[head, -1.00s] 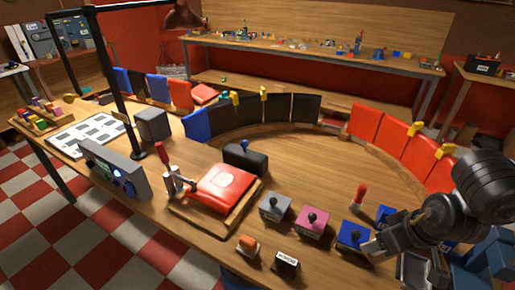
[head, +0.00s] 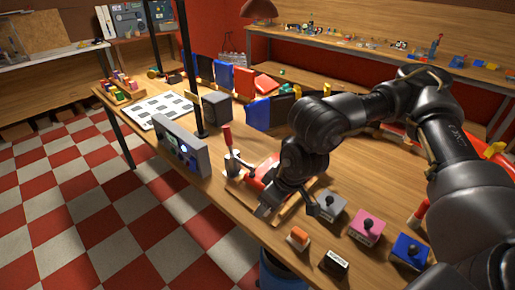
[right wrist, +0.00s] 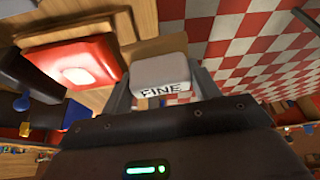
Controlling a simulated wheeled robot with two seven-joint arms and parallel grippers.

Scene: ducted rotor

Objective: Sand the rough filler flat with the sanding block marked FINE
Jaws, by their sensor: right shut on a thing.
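The sanding block marked FINE (right wrist: 160,72) is pale, with black letters, and sits between the fingers of my right gripper (right wrist: 163,90). The red panel (right wrist: 82,62) with the pale filler patch (right wrist: 76,75) lies to the left of the block in the right wrist view. I cannot tell whether the block touches anything below it. In the head view my right gripper (head: 270,203) is over the front of the red panel (head: 264,168), and my arm hides most of the panel, the patch and the block. My left gripper is not in view.
A red-handled clamp (head: 228,145) stands at the panel's left. Grey (head: 328,204), pink (head: 366,230) and blue (head: 408,250) blocks with black knobs lie to the right. An orange-topped block (head: 298,238) and a dark labelled block (head: 333,262) lie near the front edge.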

